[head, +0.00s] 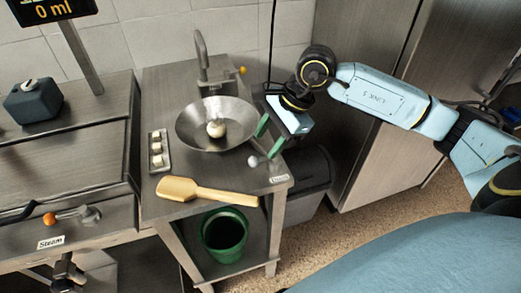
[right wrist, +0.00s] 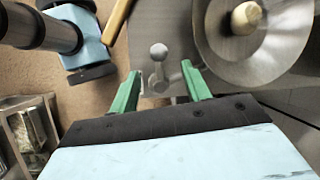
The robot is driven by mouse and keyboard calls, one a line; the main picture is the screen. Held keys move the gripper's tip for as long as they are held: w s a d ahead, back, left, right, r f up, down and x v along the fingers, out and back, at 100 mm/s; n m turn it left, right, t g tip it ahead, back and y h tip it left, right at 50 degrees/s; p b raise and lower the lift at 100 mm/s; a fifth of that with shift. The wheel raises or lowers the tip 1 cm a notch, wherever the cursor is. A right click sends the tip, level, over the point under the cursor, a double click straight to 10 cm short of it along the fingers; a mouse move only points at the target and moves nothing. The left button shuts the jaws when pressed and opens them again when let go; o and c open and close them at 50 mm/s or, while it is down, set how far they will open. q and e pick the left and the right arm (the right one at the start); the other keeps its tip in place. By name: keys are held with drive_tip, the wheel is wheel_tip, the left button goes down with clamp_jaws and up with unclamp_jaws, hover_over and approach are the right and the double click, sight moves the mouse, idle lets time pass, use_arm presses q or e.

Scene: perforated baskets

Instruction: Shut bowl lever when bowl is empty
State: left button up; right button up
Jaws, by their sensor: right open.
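A wide metal bowl (head: 188,128) stands on the steel table, with a round pale object (head: 216,129) lying in it. The bowl also shows in the right wrist view (right wrist: 285,50), with the pale object (right wrist: 245,17) inside. A lever with a light ball knob (head: 253,161) is at the table's right edge, near a small label. My right gripper (head: 262,142) is open beside the bowl, its green fingers near the lever. In the right wrist view the lever knob (right wrist: 158,51) appears between and beyond the fingertips (right wrist: 160,77), with no visible grip.
A wooden paddle (head: 205,192) lies along the table's front edge. A small tray (head: 153,167) with white pieces is left of the bowl, and a tap (head: 203,65) stands behind. A green bucket (head: 224,232) is on the lower shelf. A dark bin (head: 308,180) stands right of the table.

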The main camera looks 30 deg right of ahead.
drive_tip(key=v, duration=0.7)
drive_tip(key=shift+r, duration=0.25)
drive_tip(key=shift+d, duration=0.1)
